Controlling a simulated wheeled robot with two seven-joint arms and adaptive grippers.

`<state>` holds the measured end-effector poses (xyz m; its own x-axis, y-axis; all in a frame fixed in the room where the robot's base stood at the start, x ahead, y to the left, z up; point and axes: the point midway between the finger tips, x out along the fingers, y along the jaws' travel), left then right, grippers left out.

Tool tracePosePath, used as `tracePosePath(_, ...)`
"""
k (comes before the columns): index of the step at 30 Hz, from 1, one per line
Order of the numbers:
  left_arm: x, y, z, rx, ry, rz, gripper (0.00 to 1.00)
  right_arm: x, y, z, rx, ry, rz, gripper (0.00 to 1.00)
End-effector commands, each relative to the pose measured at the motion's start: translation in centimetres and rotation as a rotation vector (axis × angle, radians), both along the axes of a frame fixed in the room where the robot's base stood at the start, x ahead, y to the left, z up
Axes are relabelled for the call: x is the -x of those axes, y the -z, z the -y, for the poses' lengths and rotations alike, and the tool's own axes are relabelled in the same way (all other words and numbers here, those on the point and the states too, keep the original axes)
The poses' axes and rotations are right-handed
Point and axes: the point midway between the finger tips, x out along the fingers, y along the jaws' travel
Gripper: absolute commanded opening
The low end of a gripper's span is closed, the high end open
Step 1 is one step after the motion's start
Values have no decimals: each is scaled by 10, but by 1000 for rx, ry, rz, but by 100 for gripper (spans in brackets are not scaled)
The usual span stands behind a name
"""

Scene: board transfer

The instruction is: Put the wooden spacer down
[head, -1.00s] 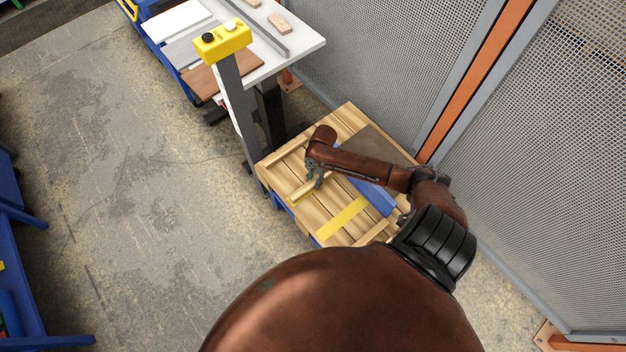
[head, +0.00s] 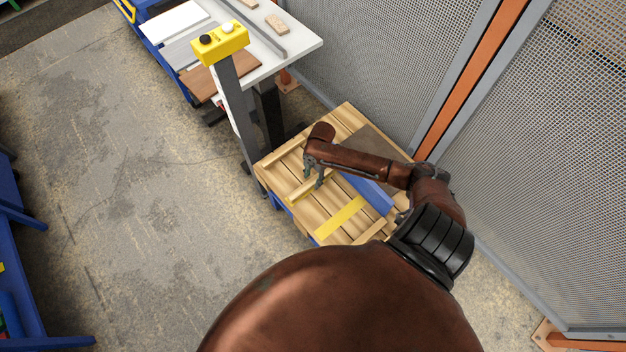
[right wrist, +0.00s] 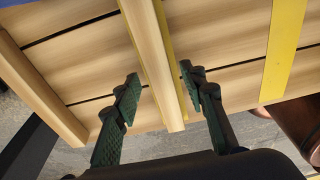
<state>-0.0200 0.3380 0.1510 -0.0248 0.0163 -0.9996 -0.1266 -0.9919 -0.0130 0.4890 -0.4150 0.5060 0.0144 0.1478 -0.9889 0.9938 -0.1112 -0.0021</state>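The wooden spacer (right wrist: 150,45) is a pale bar lying on the slatted wooden pallet (right wrist: 90,75), along a yellow stripe that shows at its right edge. In the head view the spacer (head: 298,195) is partly hidden by my right gripper (head: 313,182). In the right wrist view my right gripper (right wrist: 160,90) is open, its green-padded fingers on either side of the spacer's near end. A gap shows between each finger and the bar. My left gripper is not in view.
A second wooden bar (right wrist: 38,90) lies to the left on the pallet, and a bare yellow stripe (head: 342,218) to the right. A dark board (head: 366,147) lies behind my right arm. A post with a yellow button box (head: 220,42) and a white table (head: 300,45) stand close by. Mesh fencing (head: 390,60) borders the right.

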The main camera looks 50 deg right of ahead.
Motion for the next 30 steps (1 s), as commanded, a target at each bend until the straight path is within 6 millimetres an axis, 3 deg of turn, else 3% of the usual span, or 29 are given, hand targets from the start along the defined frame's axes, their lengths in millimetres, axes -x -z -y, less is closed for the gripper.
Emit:
tracePosePath(2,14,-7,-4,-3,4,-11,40,-1,-22,3,2,-2,6,39)
tracePosePath(9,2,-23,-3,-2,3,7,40,0,-72,10,1,-1,5,39)
tracePosePath(13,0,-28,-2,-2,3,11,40,0,-91,13,0,-1,4,39)
tracePosePath(19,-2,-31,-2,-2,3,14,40,1,-103,15,-1,0,2,39)
tracePosePath(30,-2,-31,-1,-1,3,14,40,1,-103,15,-1,0,1,39)
